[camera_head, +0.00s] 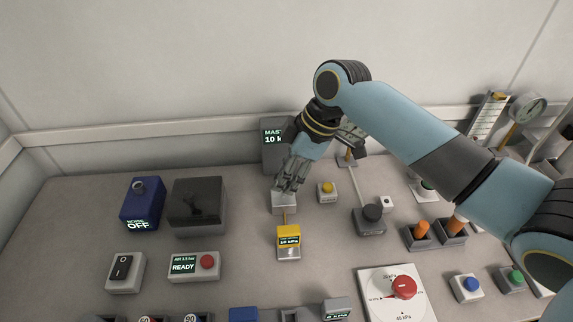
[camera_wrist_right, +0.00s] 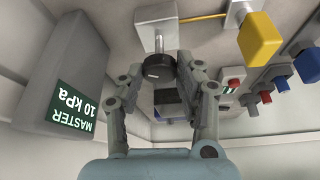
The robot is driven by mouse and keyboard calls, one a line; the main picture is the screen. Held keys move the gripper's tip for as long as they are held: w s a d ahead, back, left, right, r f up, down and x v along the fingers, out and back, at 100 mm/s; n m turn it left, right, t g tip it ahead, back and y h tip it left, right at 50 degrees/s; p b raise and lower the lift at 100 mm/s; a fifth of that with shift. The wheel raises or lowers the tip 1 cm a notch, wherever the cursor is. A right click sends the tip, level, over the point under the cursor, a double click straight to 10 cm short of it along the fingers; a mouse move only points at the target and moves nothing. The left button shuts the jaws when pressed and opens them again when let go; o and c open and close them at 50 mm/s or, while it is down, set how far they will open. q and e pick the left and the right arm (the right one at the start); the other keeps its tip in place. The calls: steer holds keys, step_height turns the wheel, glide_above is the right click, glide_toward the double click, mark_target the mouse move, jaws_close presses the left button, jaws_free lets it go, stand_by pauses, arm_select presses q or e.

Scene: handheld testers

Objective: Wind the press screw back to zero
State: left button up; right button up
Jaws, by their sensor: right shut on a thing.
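The press is a small light-grey block (camera_head: 284,205) in the middle of the bench, joined by a short yellow line to a yellow handheld tester (camera_head: 289,237). The tester's small display is too small to read surely. In the right wrist view, the press screw shows as a dark round knob (camera_wrist_right: 158,67) with a white mark, on a pale shaft out of the block (camera_wrist_right: 152,14). My right gripper (camera_wrist_right: 160,76) has its fingers on both sides of the knob and is shut on it. In the head view, my right gripper (camera_head: 287,186) hides the knob. My left gripper is not in view.
The grey MASTER 10 kPa unit (camera_wrist_right: 72,82) stands close beside my right gripper. A yellow button (camera_head: 327,188) and a black-knobbed box (camera_head: 370,222) stand right of the press. A dark-lidded box (camera_head: 197,203) stands left, with bare bench between.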

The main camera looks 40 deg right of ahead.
steer(key=o, duration=1.1)
steer(key=shift+o, duration=0.2)
steer(key=v, duration=1.2)
